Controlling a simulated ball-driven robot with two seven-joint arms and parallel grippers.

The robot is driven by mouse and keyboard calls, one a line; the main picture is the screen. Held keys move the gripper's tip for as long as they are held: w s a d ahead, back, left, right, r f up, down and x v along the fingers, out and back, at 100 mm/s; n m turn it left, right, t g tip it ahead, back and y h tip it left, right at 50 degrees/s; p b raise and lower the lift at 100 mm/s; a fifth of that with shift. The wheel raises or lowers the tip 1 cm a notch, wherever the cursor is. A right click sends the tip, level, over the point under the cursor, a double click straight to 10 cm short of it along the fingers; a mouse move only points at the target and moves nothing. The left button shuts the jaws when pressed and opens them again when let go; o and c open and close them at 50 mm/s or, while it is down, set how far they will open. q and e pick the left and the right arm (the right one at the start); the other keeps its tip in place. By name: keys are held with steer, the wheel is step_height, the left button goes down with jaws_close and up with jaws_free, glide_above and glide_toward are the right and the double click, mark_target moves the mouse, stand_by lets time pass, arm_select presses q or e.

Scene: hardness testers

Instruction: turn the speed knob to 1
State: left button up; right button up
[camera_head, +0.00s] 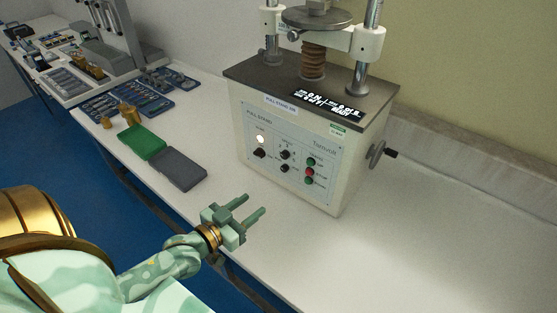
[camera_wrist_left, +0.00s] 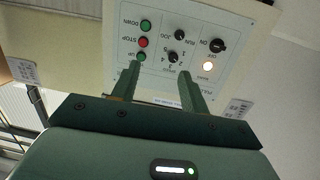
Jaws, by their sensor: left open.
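The speed knob (camera_head: 284,155) is a small black knob in the middle of the white control panel (camera_head: 263,126) on the tester's front. In the left wrist view the speed knob (camera_wrist_left: 173,59) has numbers around it; I cannot tell which number it points at. My left gripper (camera_head: 254,206) is open and empty, in front of and below the panel, with its fingers pointing toward it. In the left wrist view the two fingers (camera_wrist_left: 160,78) show on either side of the knob's direction, apart from it. My right gripper is not in view.
The run/jog knob (camera_head: 285,168), the on/off knob (camera_head: 259,153), a lit lamp (camera_head: 260,139) and the red stop button (camera_head: 310,172) surround it. A green and grey open case (camera_head: 180,170) lies left of the tester. The white table (camera_head: 420,240) is clear at right.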

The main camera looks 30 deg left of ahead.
mark_target(283, 157)
arm_select(q)
steer(key=shift+n+t+y, duration=0.6)
steer(key=shift+n+t, duration=0.2)
steer(key=w+b, duration=0.1)
steer(key=w, duration=0.4)
steer(key=w+a+r, duration=0.1)
steer(key=w, duration=0.5)
steer(key=w+b, duration=0.1)
steer(key=w, duration=0.4)
steer(key=shift+w+a+r+b, duration=0.3)
steer(key=shift+w+a+r, duration=0.05)
steer(key=shift+w+a, duration=0.05)
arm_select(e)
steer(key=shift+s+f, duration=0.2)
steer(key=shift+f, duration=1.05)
arm_select(q)
jaws_close()
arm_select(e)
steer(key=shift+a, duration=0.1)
